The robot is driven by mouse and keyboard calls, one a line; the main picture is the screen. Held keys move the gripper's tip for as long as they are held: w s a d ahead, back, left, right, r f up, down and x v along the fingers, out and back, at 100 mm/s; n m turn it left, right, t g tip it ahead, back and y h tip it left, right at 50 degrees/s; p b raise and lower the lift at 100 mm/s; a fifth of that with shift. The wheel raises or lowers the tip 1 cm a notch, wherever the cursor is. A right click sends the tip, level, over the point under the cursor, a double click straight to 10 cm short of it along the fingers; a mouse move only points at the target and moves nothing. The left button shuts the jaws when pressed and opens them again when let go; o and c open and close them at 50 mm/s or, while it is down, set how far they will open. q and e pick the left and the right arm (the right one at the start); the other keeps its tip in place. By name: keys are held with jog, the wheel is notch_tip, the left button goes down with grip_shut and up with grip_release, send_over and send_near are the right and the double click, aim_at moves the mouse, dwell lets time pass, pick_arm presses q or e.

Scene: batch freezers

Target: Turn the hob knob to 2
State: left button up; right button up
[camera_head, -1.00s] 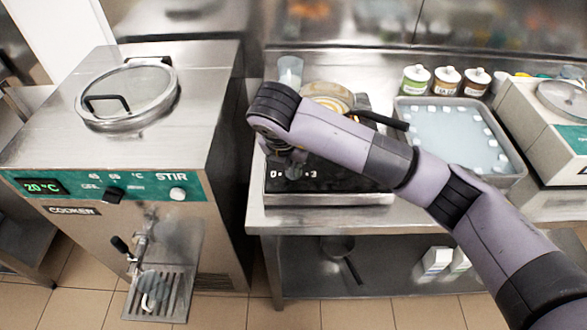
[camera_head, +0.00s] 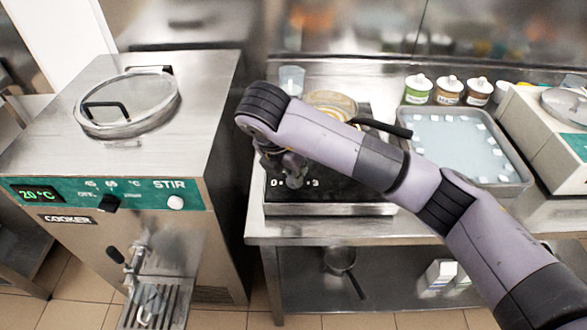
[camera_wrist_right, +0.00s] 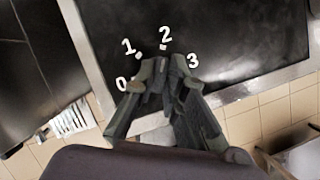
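The black hob (camera_head: 345,190) stands on the steel table, with white marks on its front part. The wrist view shows the marks 0, 1, 2 and 3 in an arc on the hob (camera_wrist_right: 215,40). The dark hob knob (camera_wrist_right: 163,73) sits inside this arc, mostly covered by the fingers. My right gripper (camera_head: 293,178) reaches down to it; in the wrist view the right gripper (camera_wrist_right: 165,80) has its fingers on both sides of the knob, seemingly closed on it. The knob's pointer cannot be read clearly. My left gripper is not in view.
A pan (camera_head: 330,103) with a black handle is on the hob behind my wrist. A clear cup (camera_head: 291,78) stands behind it. A tray (camera_head: 455,145) and several tubs (camera_head: 450,88) are to the right. The cooker (camera_head: 130,170) is at left, across a gap.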

jog(key=o, duration=0.4)
jog(key=shift+r, duration=0.1)
jog(key=v, duration=1.1)
jog(key=shift+s+a+r, duration=0.1)
jog(key=shift+s+r, duration=0.1)
jog(key=shift+r, duration=0.15)
